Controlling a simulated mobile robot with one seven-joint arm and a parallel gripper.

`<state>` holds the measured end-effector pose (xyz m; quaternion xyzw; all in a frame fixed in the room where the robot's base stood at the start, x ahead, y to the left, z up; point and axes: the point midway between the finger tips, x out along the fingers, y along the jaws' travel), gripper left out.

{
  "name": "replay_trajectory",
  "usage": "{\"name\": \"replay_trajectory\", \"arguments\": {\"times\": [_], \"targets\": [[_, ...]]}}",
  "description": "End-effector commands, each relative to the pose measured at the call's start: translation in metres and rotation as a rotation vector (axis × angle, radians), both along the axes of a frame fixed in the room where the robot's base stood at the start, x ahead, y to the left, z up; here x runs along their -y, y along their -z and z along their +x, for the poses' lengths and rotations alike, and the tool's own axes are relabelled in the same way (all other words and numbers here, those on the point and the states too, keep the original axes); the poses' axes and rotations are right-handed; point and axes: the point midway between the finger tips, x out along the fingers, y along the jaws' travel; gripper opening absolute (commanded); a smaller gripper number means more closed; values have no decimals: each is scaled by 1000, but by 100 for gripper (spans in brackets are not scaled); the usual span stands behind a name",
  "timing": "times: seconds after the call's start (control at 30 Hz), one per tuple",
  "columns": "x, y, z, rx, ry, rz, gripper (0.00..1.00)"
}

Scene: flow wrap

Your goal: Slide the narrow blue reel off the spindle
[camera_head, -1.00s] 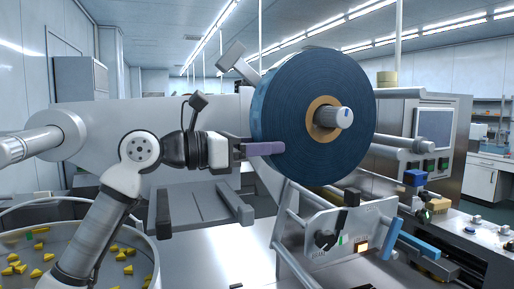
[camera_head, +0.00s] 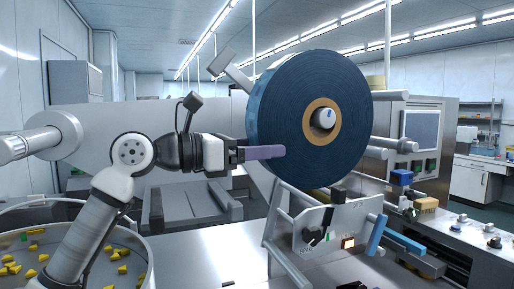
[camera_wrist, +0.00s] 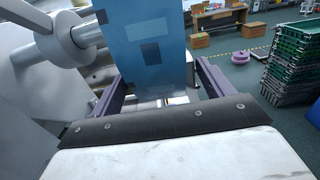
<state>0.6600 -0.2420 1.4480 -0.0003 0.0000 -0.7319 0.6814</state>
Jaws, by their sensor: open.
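The large blue reel (camera_head: 350,100) hangs upright on the spindle (camera_head: 328,118), around it by its tan core (camera_head: 306,112). Only a short stub of the grey spindle end shows beyond the core. My gripper (camera_head: 262,152) is at the reel's left edge, with one purple finger across its front face. In the wrist view the reel's blue rim (camera_wrist: 147,45) stands between the two fingers of my open gripper (camera_wrist: 160,85). A narrow gap shows by the right finger; contact at the left finger cannot be told.
A round bin (camera_head: 140,260) with yellow pieces stands at lower left. A tilted panel (camera_head: 335,228) with switches and blue bars sits below the reel. A control cabinet (camera_head: 425,130) is at right. Green crates (camera_wrist: 292,60) and open floor show in the wrist view.

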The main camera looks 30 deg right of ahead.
Motion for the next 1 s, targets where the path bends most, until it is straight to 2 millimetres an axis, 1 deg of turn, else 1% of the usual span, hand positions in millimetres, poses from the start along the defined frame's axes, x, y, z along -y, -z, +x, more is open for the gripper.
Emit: {"name": "replay_trajectory", "arguments": {"times": [0.17,0.27,0.37,0.5,0.6,0.7,0.8,1.0], "targets": [[-1,0,0,0,0,0,80],[-7,2,1,0,-1,0,80],[-22,3,2,1,-3,-1,80],[-46,3,4,0,-3,-1,80],[-61,2,5,-1,-2,-1,80],[-70,2,5,1,-2,0,80],[-75,1,6,0,0,0,80],[-75,0,5,0,0,0,80]]}}
